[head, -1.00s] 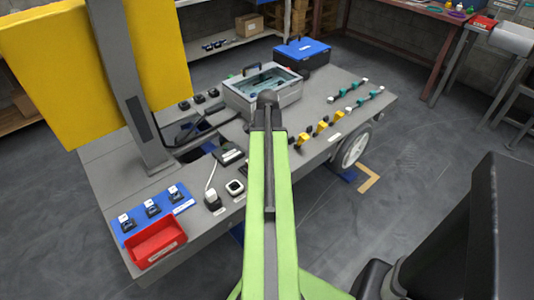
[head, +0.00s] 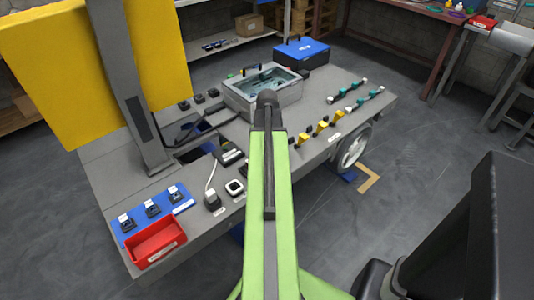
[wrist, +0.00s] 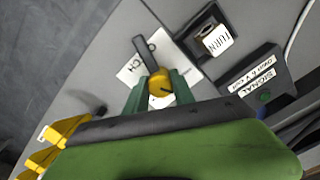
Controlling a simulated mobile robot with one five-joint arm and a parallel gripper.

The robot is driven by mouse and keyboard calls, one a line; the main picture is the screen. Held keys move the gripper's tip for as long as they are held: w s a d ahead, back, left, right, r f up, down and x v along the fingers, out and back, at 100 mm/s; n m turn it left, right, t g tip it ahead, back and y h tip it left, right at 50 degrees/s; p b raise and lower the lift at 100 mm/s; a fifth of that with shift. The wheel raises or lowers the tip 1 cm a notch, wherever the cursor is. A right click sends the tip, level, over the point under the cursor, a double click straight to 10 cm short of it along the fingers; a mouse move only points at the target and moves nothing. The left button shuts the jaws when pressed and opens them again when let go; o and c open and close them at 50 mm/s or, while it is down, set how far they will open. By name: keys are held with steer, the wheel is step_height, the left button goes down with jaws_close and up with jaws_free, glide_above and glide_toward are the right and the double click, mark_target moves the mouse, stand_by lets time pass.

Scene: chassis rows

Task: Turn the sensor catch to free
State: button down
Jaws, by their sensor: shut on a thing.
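In the wrist view a small yellow knob (wrist: 160,84) with a dark grey lever (wrist: 145,53) stands on the grey deck beside a white label (wrist: 134,70), whose text is only partly readable and ends in "CH"; I take it for the sensor catch. My gripper (wrist: 160,92) has its green fingers on both sides of the yellow knob and is shut on it. The lever points away from the fingers, towards the top of the picture. In the head view my green arm hides the gripper and the catch.
A white "TURN" block (wrist: 215,39) and a black "SIGNAL" box (wrist: 254,75) stand close to the right. Yellow clips (wrist: 62,138) are at lower left. A glass-topped case (head: 262,85), a red bin (head: 156,240) and teal-handled parts (head: 355,90) share the deck.

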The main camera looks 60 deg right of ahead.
steer(key=shift+w+d+n, duration=0.1)
steer(key=shift+w+n, duration=0.05)
steer(key=shift+n, duration=1.75)
steer(key=c, duration=1.1)
jaws_free()
steer(key=shift+o, duration=0.2)
step_height(320, 180, up, 18)
steer(key=p, duration=1.7)
steer(key=shift+f, duration=0.25)
